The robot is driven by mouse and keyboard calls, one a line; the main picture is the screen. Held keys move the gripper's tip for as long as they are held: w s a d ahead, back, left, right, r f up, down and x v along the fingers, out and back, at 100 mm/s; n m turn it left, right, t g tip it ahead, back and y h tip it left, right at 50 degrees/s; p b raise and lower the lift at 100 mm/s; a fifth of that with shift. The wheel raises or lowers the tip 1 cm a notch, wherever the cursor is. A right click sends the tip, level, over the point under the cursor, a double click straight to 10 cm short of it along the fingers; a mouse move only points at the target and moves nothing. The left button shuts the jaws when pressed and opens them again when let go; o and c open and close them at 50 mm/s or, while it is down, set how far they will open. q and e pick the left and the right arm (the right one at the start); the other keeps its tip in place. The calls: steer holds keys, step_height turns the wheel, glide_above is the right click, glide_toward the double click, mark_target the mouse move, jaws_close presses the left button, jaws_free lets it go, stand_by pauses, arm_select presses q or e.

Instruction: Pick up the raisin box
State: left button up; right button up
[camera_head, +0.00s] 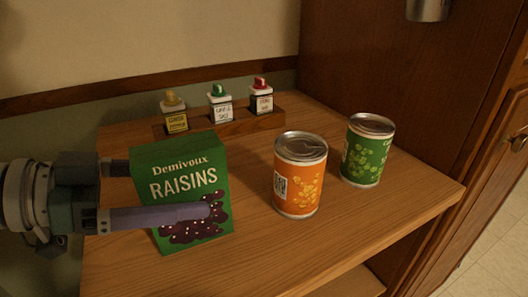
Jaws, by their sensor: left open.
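The raisin box (184,181) is a green carton reading "Demivoux RAISINS". It stands upright, slightly turned, on the left part of the wooden counter. My left gripper (160,192) comes in from the left and is open. One finger lies across the front of the box, over the lower part of its label. The other finger reaches toward the box's left rear side, and its tip is hidden behind the box. I cannot tell whether either finger touches the box. My right gripper is not in view.
An orange can (299,177) and a green can (367,151) stand right of the box on the wooden counter (262,246). A wooden rack (240,124) with three small bottles is behind. A dark wood panel (400,70) closes the right side. The front middle is clear.

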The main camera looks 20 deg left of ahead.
arm_select(q)
steer(key=shift+w+d+f, duration=0.15)
steer(key=shift+w+d, duration=0.3)
steer(key=shift+w, duration=0.05)
steer(key=shift+c, duration=0.2)
jaws_close()
stand_by(0.3)
